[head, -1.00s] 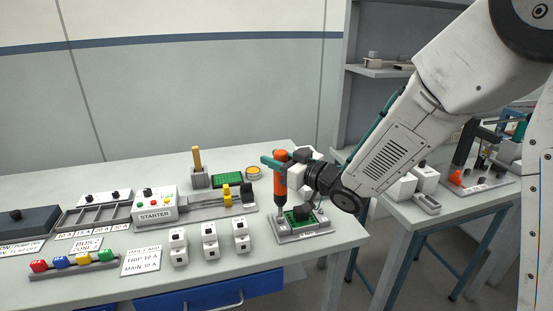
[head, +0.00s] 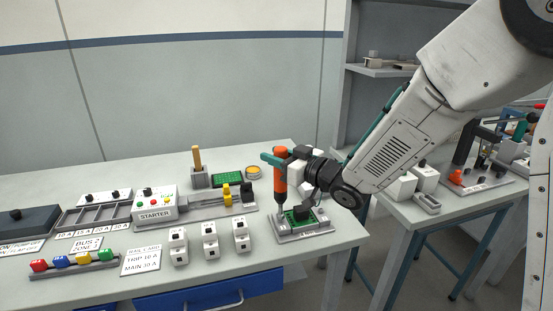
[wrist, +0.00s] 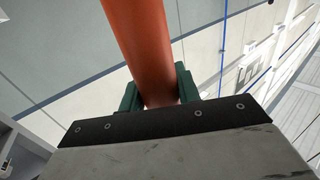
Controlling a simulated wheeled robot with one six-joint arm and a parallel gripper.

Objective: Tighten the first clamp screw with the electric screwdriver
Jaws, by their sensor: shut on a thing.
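My gripper (head: 279,161) is shut on the orange electric screwdriver (head: 280,180), with its green fingers around the upper body. The screwdriver stands upright, and its lower end comes down at the left side of the grey clamp fixture (head: 305,235) with a green board (head: 292,217). In the wrist view the orange body (wrist: 140,45) lies between the green fingers (wrist: 158,92). The screwdriver's tip and the clamp screw are too small to make out, so I cannot tell whether they touch.
Several white modules (head: 210,241) stand left of the fixture. The starter box (head: 155,205) and a rail with a yellow piece (head: 227,193) are behind them. The table's right edge is close to the fixture. A second table (head: 455,205) stands at the right.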

